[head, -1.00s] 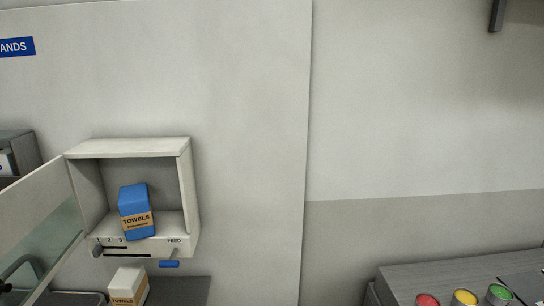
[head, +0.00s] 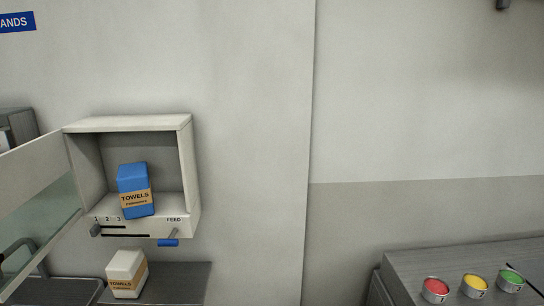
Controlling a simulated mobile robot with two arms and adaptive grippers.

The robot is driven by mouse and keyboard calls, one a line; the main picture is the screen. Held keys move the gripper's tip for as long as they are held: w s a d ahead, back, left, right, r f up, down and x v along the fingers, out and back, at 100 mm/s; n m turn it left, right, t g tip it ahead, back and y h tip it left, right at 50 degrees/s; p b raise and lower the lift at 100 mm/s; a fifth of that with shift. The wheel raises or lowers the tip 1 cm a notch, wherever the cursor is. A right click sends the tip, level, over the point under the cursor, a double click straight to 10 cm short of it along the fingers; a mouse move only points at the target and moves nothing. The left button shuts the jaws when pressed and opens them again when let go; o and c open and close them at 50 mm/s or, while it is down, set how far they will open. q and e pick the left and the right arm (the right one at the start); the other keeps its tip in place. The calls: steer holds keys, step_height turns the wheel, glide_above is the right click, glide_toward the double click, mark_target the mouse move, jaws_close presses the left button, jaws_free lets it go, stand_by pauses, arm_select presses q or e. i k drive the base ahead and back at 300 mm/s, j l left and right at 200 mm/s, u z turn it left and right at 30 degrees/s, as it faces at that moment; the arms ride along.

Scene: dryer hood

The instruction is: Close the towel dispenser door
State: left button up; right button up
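The towel dispenser (head: 188,165) is a white box on the wall at the left of the head view. Its door (head: 35,200), a white frame with a glassy pane, stands wide open, swung out to the left and toward me. Inside, a blue towel pack (head: 133,190) with a tan label leans a little. The front strip below carries a slider marked 1 2 3 and a FEED lever with a blue handle (head: 168,242). Neither of my grippers is in the head view.
A white towel pack (head: 126,272) stands on a dark surface (head: 180,285) below the dispenser. Red (head: 435,288), yellow (head: 475,285) and green (head: 511,280) cups stand on a grey counter (head: 440,262) at the lower right. The wall between is bare.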

mark_target(26, 169)
steer(key=i+j+z, duration=0.2)
steer(key=j, duration=1.2)
steer(key=j+z, duration=0.2)
steer(key=j, duration=1.25)
